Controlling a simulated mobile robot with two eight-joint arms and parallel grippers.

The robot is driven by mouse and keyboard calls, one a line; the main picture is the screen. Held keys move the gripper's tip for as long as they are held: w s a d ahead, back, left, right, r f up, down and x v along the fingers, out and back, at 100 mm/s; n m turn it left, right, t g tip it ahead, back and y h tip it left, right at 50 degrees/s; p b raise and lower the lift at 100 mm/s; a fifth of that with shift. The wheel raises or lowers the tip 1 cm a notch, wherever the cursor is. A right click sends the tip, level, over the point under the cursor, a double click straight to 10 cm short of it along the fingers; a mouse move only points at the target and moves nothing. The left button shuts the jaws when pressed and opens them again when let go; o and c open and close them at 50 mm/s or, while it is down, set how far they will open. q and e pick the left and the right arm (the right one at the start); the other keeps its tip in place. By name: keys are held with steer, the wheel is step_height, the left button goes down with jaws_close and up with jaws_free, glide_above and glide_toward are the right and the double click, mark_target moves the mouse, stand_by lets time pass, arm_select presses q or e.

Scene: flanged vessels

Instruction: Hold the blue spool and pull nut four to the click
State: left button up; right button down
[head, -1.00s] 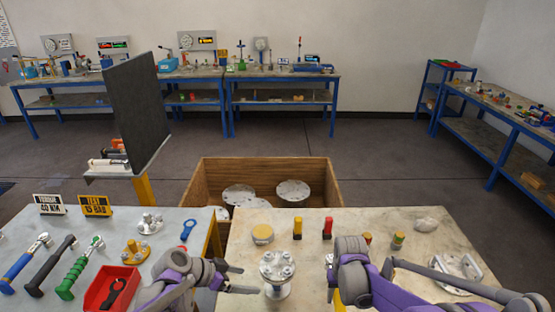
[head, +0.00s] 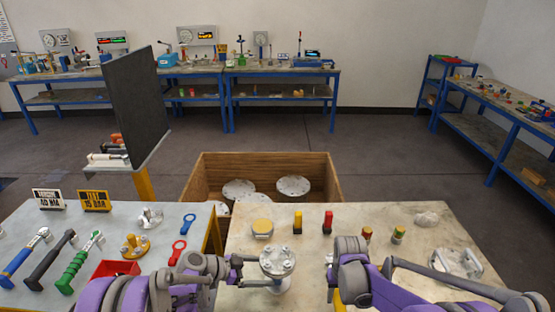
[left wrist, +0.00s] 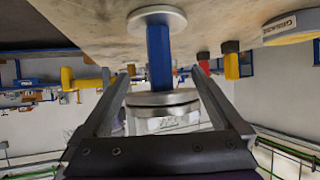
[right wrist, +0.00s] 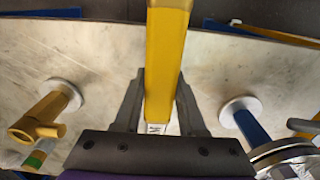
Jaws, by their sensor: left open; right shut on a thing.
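The blue spool (left wrist: 158,55) is an upright blue post between a pale round base and a bolted flange. The flange top (head: 279,259) with several nuts shows in the head view; the post is hidden below it. My left gripper (head: 256,272) is open beside the spool, its fingers on either side of the post in the left wrist view. They appear apart from it. My right gripper (right wrist: 158,103) is shut on a yellow bar (right wrist: 166,55), to the right of the spool. I cannot tell which nut is number four.
A grey fitting (head: 458,263) is at the right. The left table holds wrenches (head: 178,252) and a red bin (head: 115,268). A wooden crate (head: 262,165) stands beyond the table.

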arm_select(q)
steer(key=b+x, duration=0.1)
steer(key=x, duration=0.3)
steer(key=shift+d+f, duration=0.15)
steer(key=shift+d, duration=0.05)
arm_select(e)
steer(key=shift+s+f, duration=0.5)
steer(key=shift+f, duration=0.4)
arm_select(q)
steer(key=shift+w+d, duration=0.15)
steer(key=shift+d, duration=0.1)
jaws_close()
